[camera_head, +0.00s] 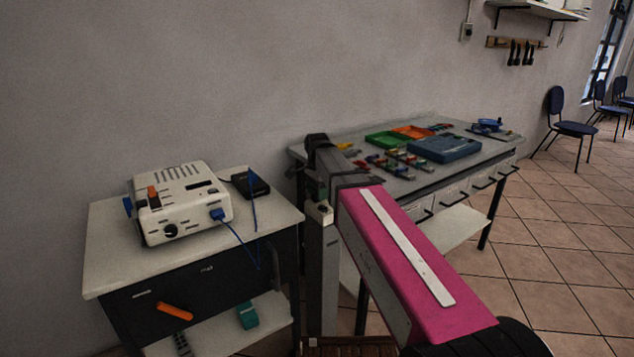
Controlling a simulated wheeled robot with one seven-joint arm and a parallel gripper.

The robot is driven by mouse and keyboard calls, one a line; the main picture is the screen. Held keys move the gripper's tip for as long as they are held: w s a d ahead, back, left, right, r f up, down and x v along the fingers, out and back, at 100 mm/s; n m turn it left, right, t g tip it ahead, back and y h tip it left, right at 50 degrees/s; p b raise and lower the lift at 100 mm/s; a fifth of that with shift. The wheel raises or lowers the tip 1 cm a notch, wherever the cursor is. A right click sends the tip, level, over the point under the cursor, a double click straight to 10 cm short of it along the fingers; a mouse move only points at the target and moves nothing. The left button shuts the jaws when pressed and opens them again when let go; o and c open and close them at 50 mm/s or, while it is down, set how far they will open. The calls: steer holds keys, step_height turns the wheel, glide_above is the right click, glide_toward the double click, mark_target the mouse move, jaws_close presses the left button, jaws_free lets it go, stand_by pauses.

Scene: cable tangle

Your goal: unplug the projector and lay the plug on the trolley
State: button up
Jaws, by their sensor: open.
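The white projector (182,200) stands on the pale top of the trolley (115,262) at the left. A blue plug (217,214) sits in the projector's front face, near its right corner. A thin blue cable (240,240) runs from it to the right and over the trolley's front edge. A blue cable also passes beside a black box (250,184) at the trolley's back right. The pink link of my arm reaches up from the lower right and ends right of the trolley. I cannot make out my gripper's fingers in this view.
A grey workbench (480,135) stands behind my arm, with green, orange and blue trays and several small parts. The trolley's dark front has an orange handle (175,311). A teal item (247,315) lies on its lower shelf. The trolley top's front left is clear.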

steer(key=shift+f, duration=0.75)
steer(key=c, duration=1.1)
jaws_close()
steer(key=shift+r, duration=0.2)
steer(key=shift+r, duration=1.35)
